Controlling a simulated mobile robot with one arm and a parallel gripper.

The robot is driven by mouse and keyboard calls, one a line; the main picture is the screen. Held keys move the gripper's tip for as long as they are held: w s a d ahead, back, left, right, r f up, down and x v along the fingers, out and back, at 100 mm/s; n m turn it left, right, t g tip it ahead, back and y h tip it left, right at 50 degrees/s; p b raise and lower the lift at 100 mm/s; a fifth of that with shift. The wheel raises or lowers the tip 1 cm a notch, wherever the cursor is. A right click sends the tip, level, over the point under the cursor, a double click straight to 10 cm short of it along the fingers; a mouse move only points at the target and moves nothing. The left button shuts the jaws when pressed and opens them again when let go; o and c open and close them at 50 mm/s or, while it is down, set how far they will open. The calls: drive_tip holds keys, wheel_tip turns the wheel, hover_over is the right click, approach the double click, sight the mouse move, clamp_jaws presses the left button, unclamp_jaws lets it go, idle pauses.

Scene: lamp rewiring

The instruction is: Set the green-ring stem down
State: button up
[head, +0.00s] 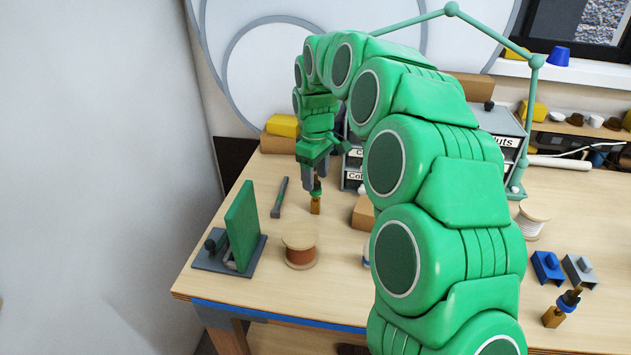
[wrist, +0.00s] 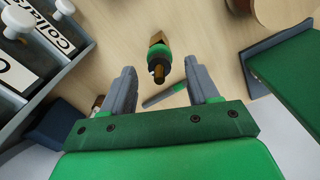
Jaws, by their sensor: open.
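The green-ring stem (head: 316,205) has a brass lower part, a green ring and a dark top. It stands on the wooden table, seemingly upright, directly below my gripper (head: 315,178). In the wrist view, the stem (wrist: 159,58) shows just beyond the fingertips, in line with the gap between them. My gripper (wrist: 161,74) is open, with clear space on both sides of the stem and nothing held. The stem's upper end is partly hidden by the fingers in the head view.
A spool of brown wire (head: 300,248) stands in front of the stem. A green upright panel (head: 241,225) on a grey base is to the left. A hand tool (head: 279,198) lies beside the stem. Labelled drawers (wrist: 45,50) are close by.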

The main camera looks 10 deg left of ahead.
wheel_tip(320, 180, up, 9)
drive_tip(key=shift+r, duration=0.35)
drive_tip(key=s+d+r+m, duration=0.2)
drive_tip(key=s+d+m, duration=0.4)
drive_tip(key=s+d, duration=1.2)
drive_tip(key=s+d+f+m, duration=0.2)
drive_tip(key=s+d, duration=0.1)
drive_tip(key=s, duration=0.5)
drive_tip(key=s+d+f+m+g, duration=0.1)
drive_tip(key=s+d+f+m, duration=0.2)
drive_tip(key=s, duration=0.6)
drive_tip(key=s+d+f+m, duration=0.2)
drive_tip(key=s+d+f, duration=0.1)
drive_tip(key=s, duration=0.6)
drive_tip(key=shift+d+g, duration=0.4)
drive_tip(key=shift+d, duration=0.1)
